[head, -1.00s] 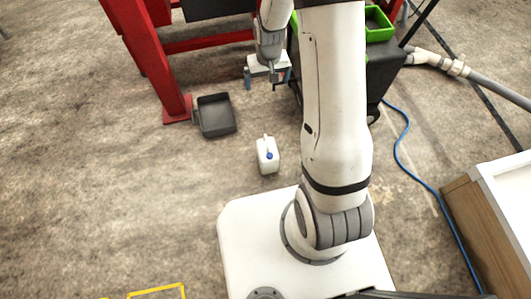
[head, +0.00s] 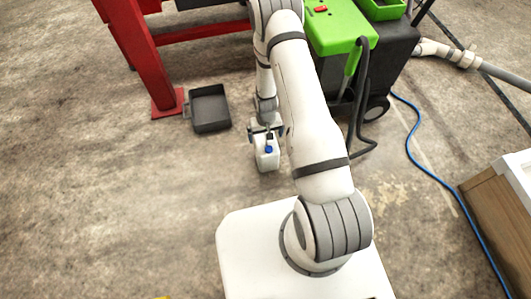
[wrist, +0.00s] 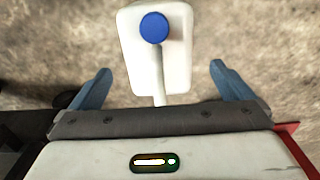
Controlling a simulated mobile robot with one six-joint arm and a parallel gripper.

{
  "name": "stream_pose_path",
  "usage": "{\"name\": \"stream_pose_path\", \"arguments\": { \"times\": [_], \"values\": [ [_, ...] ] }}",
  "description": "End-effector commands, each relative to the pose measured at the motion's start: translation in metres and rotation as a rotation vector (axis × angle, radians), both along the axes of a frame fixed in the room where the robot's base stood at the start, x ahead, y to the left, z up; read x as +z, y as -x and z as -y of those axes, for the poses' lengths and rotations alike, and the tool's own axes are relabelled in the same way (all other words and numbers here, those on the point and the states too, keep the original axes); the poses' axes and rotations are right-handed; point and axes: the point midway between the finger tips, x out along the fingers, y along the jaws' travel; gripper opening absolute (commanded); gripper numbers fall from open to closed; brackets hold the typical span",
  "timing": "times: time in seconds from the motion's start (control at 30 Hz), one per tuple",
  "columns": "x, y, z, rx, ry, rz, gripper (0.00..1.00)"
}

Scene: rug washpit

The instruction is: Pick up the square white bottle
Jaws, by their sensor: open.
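The square white bottle (head: 267,157) stands upright on the floor in front of my base, with a blue cap and a white handle. In the wrist view the bottle (wrist: 178,72) is seen from above, between the lines of my two blue fingers and partly beyond their tips. My gripper (head: 265,132) is low over the bottle in the head view and hides part of its top. In the wrist view my gripper (wrist: 157,76) is open, with a gap between each finger and the bottle. Whether the fingertips are down beside its body is unclear.
A dark grey tray (head: 210,108) lies on the floor to the left of the bottle, near a red frame leg (head: 150,70). A green and black machine (head: 345,35) stands behind right. A blue hose (head: 412,135) runs along the right.

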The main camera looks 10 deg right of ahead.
Motion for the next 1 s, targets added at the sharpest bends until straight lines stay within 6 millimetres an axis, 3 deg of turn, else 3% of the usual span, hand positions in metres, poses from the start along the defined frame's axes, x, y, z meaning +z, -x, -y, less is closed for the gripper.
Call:
{"name": "stream_pose_path", "arguments": {
  "times": [0.23,0.53,1.0],
  "values": [
    [-0.041,-0.001,0.002,0.000,0.000,-0.002,1.00],
    [-0.044,-0.002,0.003,-0.001,0.000,0.001,0.99],
    [-0.044,-0.001,0.003,-0.002,0.000,0.000,0.61]
  ]
}}
